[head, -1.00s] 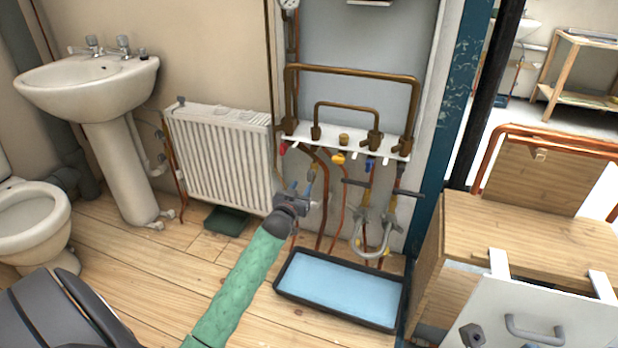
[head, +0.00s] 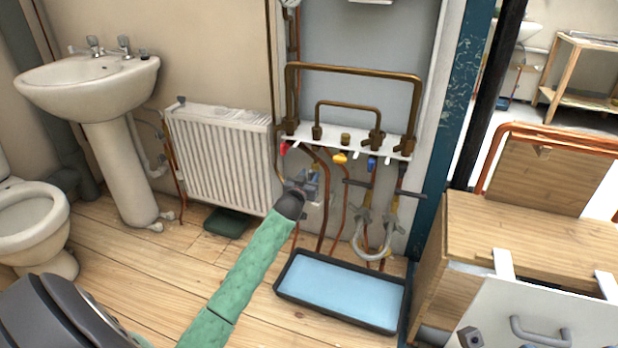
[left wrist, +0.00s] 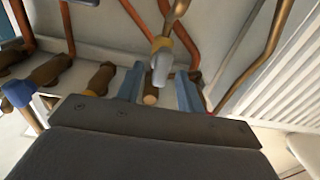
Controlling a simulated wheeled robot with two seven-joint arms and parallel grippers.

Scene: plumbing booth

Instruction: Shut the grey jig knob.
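The grey knob (left wrist: 160,68) shows in the left wrist view. It sits on a brass fitting at the end of a copper pipe, with a yellowish band behind it. My left gripper (left wrist: 160,72) is open, with one blue-grey finger on each side of the knob. I see no clear contact between fingers and knob. In the head view my left gripper (head: 308,180) is below the white jig shelf (head: 328,143), beside the radiator. The grey knob cannot be made out clearly there. My right gripper is not in view.
Red (head: 284,147), yellow (head: 340,158) and blue (head: 372,163) knobs hang along the jig. Copper pipes run down close to my gripper. A black tray (head: 285,290) with a blue surface lies on the floor below. The radiator (head: 220,160) stands to the left.

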